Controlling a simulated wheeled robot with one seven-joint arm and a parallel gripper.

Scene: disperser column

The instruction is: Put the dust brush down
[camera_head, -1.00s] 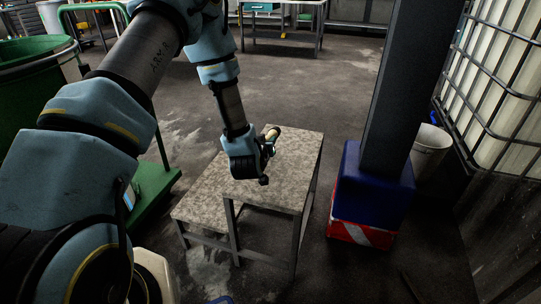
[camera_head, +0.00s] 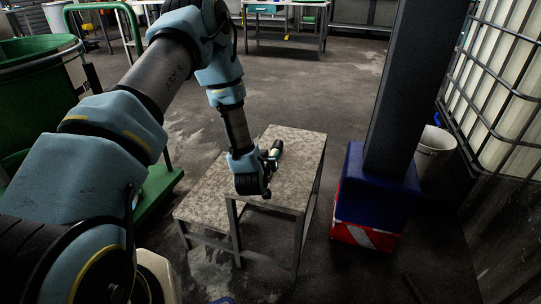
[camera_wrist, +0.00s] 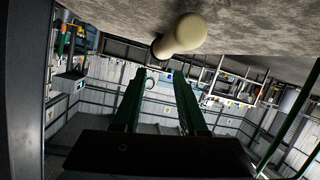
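The dust brush (camera_head: 276,149) is at the stepped table's upper top (camera_head: 298,150), just beyond my gripper (camera_head: 265,176). In the wrist view its pale rounded handle (camera_wrist: 183,35) is close against the grey table surface (camera_wrist: 260,25), and its dark end points towards my fingers. Whether it rests fully on the surface I cannot tell. My gripper also shows in the wrist view (camera_wrist: 160,75), its two dark green fingers apart with background visible between them. The brush is past the fingertips, not visibly clasped. The bristles are not clear.
A dark column with a blue and red-white padded base (camera_head: 375,195) stands right of the table. A white bucket (camera_head: 433,155) and a caged tank (camera_head: 500,80) are farther right. A green drum (camera_head: 40,75) and green cart (camera_head: 155,195) stand left. Floor behind the table is clear.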

